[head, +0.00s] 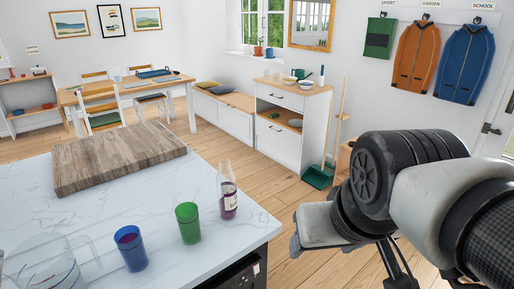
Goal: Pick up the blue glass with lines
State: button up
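A blue glass (131,248) stands upright on the white marble counter, near its front edge in the head view. Its side looks blue with a darker, reddish inside; any lines on it are too small to make out. My gripper (302,232) is at the right, beyond the counter's right edge, over the floor. It is well apart from the blue glass. My arm covers part of it, and its fingers are not clear enough to show whether they are open or shut.
A green glass (188,223) and a bottle with dark liquid (228,195) stand to the right of the blue glass. A clear glass pitcher (48,268) is to its left. A wooden board (118,157) lies behind on the counter (60,215).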

aim_at(128, 240)
jog(key=u, duration=1.45)
jog(key=k+l+u, duration=0.1)
jog(key=l+u, duration=0.2)
jog(key=l, duration=0.15)
